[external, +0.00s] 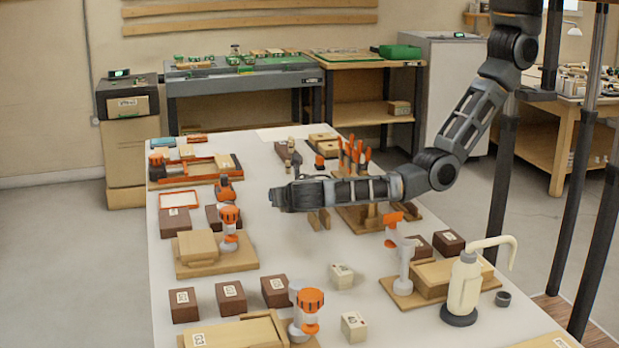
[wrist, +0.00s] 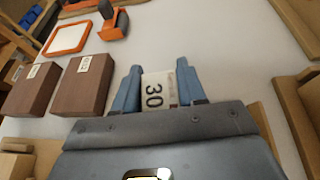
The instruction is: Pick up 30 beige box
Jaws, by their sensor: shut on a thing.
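The beige box marked 30 (wrist: 155,92) sits between the two blue-grey fingers of my gripper (wrist: 153,88) in the wrist view, with its number facing the camera. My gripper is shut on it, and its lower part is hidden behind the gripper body. In the external view my gripper (external: 319,219) is over the middle of the white table, left of the tool rack. The box cannot be made out clearly there. I cannot tell how far it is above the table.
Two other small beige boxes, one farther back (external: 342,276) and one in front (external: 354,326), stand on the white table (external: 275,250). Brown boxes (wrist: 84,84) lie left of my gripper. A cream bottle (external: 465,285) stands at the front right. Several wooden fixtures crowd both sides.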

